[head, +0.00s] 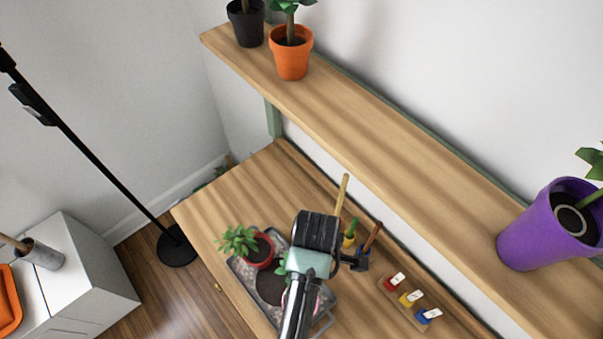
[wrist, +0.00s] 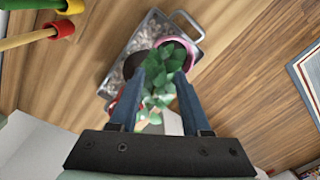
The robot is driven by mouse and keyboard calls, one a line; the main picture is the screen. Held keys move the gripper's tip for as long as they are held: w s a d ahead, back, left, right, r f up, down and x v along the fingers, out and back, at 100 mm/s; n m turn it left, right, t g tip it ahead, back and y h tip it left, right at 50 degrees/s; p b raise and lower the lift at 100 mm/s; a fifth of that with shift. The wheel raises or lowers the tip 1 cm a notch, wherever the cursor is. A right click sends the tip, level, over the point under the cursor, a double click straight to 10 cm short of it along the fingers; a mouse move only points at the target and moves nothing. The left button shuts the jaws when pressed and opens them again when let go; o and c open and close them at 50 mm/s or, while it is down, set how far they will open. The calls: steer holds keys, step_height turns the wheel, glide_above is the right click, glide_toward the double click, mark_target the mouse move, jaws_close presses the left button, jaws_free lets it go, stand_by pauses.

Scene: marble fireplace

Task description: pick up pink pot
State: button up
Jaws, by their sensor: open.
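The pink pot (wrist: 189,52) shows in the wrist view as a pink rim at the top of the metal tray (wrist: 150,32), partly covered by green leaves (wrist: 165,65). In the head view my arm hides most of it. My gripper (wrist: 163,78) is open above the plant, and its two fingers stand on either side of the leaves. I see nothing held between them. How far the fingertips are from the pot's rim is hard to tell.
A red pot (head: 263,250) with a plant stands on the tray, left of my arm. A shelf (head: 400,145) with pots runs above the back of the table.

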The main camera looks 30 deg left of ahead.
steer(key=f, duration=0.3)
steer(key=f+p, duration=0.1)
steer(key=f, duration=0.1)
steer(key=shift+s+a+f, duration=0.15)
steer(key=shift+s+a, duration=0.05)
steer(key=shift+s, duration=0.2)
steer(key=shift+f, duration=0.6)
steer(key=shift+c, duration=0.3)
jaws_close()
